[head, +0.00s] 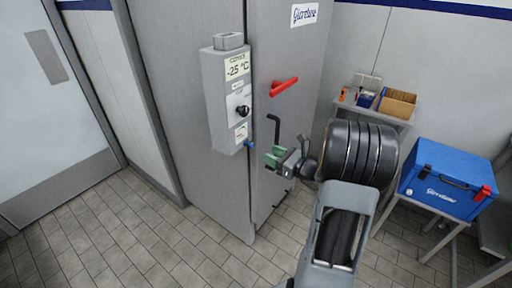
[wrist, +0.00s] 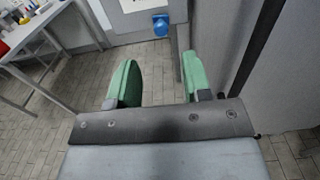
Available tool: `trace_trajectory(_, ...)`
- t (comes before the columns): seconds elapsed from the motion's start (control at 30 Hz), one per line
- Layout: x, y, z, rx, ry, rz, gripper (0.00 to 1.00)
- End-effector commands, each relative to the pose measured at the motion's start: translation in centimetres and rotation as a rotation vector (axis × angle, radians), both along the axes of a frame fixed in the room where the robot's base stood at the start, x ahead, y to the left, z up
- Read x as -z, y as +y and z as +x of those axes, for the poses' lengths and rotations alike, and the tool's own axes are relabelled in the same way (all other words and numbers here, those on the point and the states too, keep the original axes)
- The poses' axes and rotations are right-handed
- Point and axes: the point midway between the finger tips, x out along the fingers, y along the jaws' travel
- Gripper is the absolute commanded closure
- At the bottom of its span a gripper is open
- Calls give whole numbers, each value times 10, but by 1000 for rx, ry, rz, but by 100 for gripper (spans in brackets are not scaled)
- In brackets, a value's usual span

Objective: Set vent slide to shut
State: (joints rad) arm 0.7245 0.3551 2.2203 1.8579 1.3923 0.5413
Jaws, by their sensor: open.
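A grey control box (head: 215,100) is fixed to the tall grey cabinet and shows a "-25 °C" display. A black knob (head: 243,111) sits on its white plate, with a small dial label below. A blue knob (head: 249,144) sticks out at the box's lower right edge. I cannot tell for sure which part is the vent slide. My gripper (head: 274,156), with green fingers, is just right of and slightly below the blue knob in the head view. In the wrist view my gripper (wrist: 158,80) is open, with nothing between its fingers.
A red lever (head: 284,87) and a black bent handle (head: 275,128) stick out from the cabinet door (head: 300,50) near my gripper. A blue case (head: 446,180) stands on a table at right. A small shelf (head: 402,118) holds boxes. Tiled floor is clear at left.

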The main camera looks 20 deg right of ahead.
Motion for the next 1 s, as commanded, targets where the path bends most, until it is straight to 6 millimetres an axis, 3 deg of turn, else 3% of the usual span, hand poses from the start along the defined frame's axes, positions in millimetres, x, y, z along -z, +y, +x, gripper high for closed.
trace_trajectory(0.2,-1,20,35,-2,0,-1,55)
trace_trajectory(0.4,0,31,55,0,0,-1,55)
trace_trajectory(0.9,0,36,66,2,0,-1,55)
trace_trajectory(1.0,0,36,66,2,0,-1,63)
